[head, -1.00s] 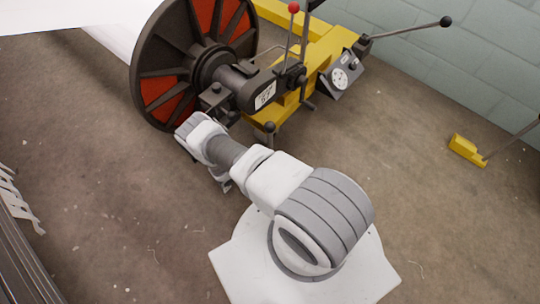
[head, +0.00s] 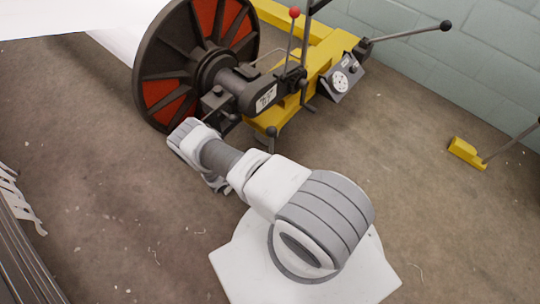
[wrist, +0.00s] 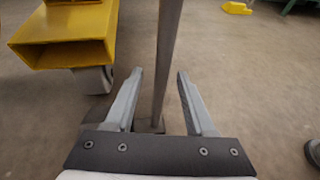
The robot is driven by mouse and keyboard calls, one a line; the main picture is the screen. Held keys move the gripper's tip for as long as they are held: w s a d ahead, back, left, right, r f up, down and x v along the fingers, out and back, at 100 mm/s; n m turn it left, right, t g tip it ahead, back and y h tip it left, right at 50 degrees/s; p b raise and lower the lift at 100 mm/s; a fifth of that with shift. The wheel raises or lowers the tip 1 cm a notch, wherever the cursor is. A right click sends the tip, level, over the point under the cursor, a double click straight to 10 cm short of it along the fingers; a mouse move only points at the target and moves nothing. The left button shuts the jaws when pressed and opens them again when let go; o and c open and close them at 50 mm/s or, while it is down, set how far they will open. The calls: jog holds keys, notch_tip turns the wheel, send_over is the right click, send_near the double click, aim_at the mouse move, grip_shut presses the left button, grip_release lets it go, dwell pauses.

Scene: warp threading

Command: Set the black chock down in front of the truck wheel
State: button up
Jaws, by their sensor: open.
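In the wrist view my gripper (wrist: 160,76) is open, its two grey fingers apart. A grey upright rod (wrist: 165,60) stands between them, apparently touching neither. The rod's foot meets a dark piece low on the floor, which looks like the black chock (wrist: 97,114); my left finger and the gripper body hide most of it. The grey truck wheel (wrist: 93,79) is under the yellow truck frame (wrist: 65,40), just beyond the dark piece. I cannot tell whether they touch. In the head view my arm hides the gripper and the chock.
The yellow truck (head: 325,55) carries a large dark reel (head: 155,65) with red panels. A yellow block with a rod (head: 467,152) lies near the wall at right. A metal rack (head: 25,250) stands at left. Open floor lies between the rack and my arm.

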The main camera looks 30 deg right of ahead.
jog(key=p+v, duration=0.1)
jog(key=v, duration=0.8)
jog(key=shift+p, duration=0.3)
